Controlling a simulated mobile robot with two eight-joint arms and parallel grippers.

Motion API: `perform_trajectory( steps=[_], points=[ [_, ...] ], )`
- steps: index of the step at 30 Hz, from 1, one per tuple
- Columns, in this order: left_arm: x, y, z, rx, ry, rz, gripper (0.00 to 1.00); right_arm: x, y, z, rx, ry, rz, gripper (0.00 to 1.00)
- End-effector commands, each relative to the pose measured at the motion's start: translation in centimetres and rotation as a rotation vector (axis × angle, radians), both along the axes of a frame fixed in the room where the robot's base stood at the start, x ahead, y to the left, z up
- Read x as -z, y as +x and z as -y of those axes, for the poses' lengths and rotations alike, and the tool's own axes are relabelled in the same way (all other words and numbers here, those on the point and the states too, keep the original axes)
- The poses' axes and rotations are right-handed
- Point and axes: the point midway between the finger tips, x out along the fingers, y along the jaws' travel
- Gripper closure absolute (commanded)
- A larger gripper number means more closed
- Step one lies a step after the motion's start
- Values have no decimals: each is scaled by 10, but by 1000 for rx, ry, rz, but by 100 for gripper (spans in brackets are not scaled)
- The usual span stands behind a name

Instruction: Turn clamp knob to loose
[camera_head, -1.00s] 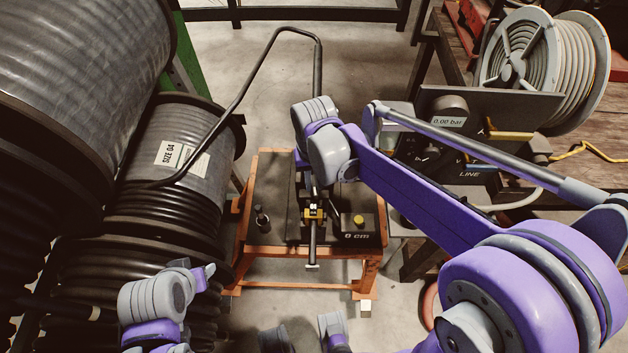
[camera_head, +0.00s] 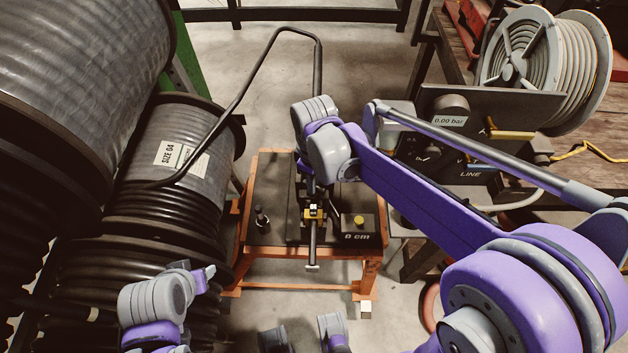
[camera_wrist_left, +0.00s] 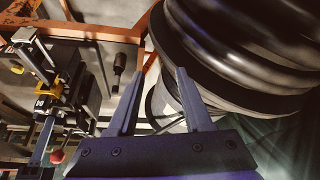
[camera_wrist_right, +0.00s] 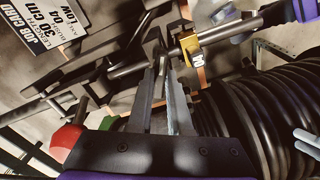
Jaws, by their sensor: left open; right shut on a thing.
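The bench clamp (camera_head: 313,213) with its yellow part stands in the middle of the orange-framed bench (camera_head: 275,252). Its yellow collar shows in the right wrist view (camera_wrist_right: 190,46) and the left wrist view (camera_wrist_left: 48,92). My right gripper (camera_wrist_right: 166,70) is shut on a dark part beside the collar, apparently the clamp knob. The fingers cover much of it, so its setting cannot be read. In the head view my right wrist hides most of this grip. My left gripper (camera_wrist_left: 152,80) is open and empty, left of the bench, beside a hose reel.
Large black hose reels (camera_head: 175,160) crowd the left. A gauge panel (camera_head: 470,125) and grey reel (camera_head: 545,65) stand at right. A small black upright tool (camera_head: 261,217) and a box with a yellow button (camera_head: 358,222) are on the bench. A job card (camera_wrist_right: 45,22) shows in the right wrist view.

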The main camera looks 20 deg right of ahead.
Motion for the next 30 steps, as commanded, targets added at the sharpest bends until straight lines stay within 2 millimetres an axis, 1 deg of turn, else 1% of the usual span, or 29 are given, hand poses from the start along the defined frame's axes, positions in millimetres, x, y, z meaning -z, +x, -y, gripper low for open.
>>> perform_trajectory(
  steps=[9,15,21,30],
  points=[
    [1,0,0,0,0,0,50,0,0,0,-265,-1,1,100],
    [2,0,0,0,0,-1,50,0,0,0,-381,0,1,100],
    [2,0,0,0,0,-1,50,0,1,0,-450,0,1,100],
    [2,0,0,0,0,-1,50,-1,1,0,-480,0,1,100]
  ],
)
